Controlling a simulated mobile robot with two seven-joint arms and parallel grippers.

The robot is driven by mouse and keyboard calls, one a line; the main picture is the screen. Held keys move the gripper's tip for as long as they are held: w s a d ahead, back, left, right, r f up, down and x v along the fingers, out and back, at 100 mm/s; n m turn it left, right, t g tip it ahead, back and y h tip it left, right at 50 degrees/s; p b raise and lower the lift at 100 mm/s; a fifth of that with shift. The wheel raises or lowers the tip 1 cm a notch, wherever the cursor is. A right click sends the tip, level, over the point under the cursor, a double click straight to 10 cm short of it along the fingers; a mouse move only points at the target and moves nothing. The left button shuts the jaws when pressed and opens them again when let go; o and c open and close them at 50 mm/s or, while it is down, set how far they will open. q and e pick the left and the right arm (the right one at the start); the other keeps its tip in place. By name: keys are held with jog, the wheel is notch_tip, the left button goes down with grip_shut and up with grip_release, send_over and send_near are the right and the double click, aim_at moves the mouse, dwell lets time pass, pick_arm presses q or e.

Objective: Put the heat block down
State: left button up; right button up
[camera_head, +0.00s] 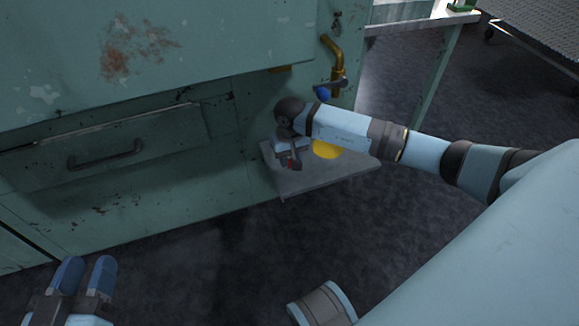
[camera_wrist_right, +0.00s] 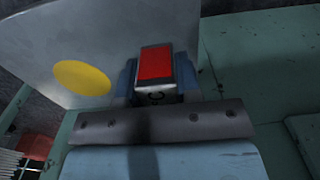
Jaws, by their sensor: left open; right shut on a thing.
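The heat block (camera_wrist_right: 156,65) is a small dark block with a red face. In the right wrist view it sits between the blue fingers of my right gripper (camera_wrist_right: 156,80), which is shut on it. In the head view my right gripper (camera_head: 289,160) is over the left part of a small grey shelf (camera_head: 330,177), and only a bit of red shows there. A yellow disc (camera_head: 325,149) marks the shelf, to the right of the gripper; it also shows in the wrist view (camera_wrist_right: 82,78). I cannot tell whether the block touches the shelf. My left gripper (camera_head: 86,272) is open and empty at lower left.
The shelf juts from a worn green cabinet (camera_head: 215,60) with a drawer handle (camera_head: 105,155). A brass pipe (camera_head: 335,60) with a blue knob (camera_head: 323,94) is above the shelf, close to my right arm. Dark floor (camera_head: 230,255) lies open in front.

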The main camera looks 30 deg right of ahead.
aim_at(289, 175)
notch_tip(289, 175, down, 3)
jog(key=shift+f+b, duration=0.1)
jog(key=shift+b, duration=0.4)
jog(key=shift+f, duration=0.1)
jog(key=shift+f+b, duration=0.35)
jog(key=shift+f, duration=0.15)
pick_arm(q)
jog(key=shift+w+a+r+m+t, duration=0.2)
jog(key=shift+w+a+m+t, duration=0.25)
jog(key=shift+m, duration=0.35)
pick_arm(e)
jog(key=o, duration=1)
pick_arm(q)
jog(key=shift+d, duration=0.1)
pick_arm(e)
jog(key=shift+o, duration=0.2)
